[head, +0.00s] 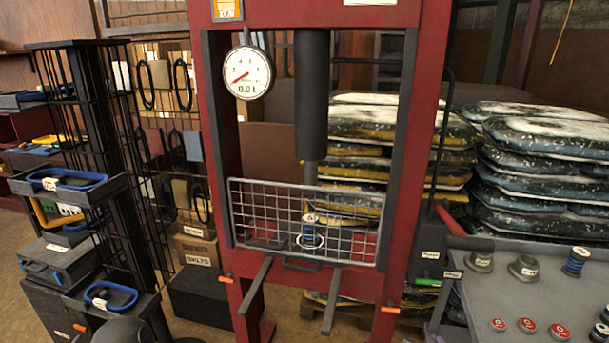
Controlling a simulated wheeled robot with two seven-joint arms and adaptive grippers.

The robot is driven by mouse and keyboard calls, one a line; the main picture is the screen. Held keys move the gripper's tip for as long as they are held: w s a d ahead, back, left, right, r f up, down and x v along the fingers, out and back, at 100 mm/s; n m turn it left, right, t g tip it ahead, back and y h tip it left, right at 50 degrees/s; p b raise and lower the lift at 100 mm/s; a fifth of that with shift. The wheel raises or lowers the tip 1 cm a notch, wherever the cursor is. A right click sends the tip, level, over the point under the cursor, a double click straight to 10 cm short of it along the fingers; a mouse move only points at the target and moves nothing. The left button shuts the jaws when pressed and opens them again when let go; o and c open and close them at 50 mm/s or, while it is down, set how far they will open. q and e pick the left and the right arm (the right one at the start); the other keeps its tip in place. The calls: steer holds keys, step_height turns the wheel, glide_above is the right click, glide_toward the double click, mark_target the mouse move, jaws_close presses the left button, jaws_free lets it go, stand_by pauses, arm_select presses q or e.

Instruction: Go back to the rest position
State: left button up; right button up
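Neither of my grippers shows in the head view. A dark rounded shape at the bottom left edge may be part of my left arm; I cannot tell. The red press frame (220,150) stands upright in the middle, with a dark cylinder (312,95) hanging from its top. A wire mesh guard (260,208) covers the front of its work area. Behind the mesh a small labelled part (309,236) stands under the ram.
A grey table (480,305) at the right holds red-topped discs (527,325), dark parts and blue-banded spools (575,262). A dark rack with blue-rimmed trays (70,180) stands at the left. Stacked sacks (545,150) lie behind. Two bars (333,300) jut forward from the press.

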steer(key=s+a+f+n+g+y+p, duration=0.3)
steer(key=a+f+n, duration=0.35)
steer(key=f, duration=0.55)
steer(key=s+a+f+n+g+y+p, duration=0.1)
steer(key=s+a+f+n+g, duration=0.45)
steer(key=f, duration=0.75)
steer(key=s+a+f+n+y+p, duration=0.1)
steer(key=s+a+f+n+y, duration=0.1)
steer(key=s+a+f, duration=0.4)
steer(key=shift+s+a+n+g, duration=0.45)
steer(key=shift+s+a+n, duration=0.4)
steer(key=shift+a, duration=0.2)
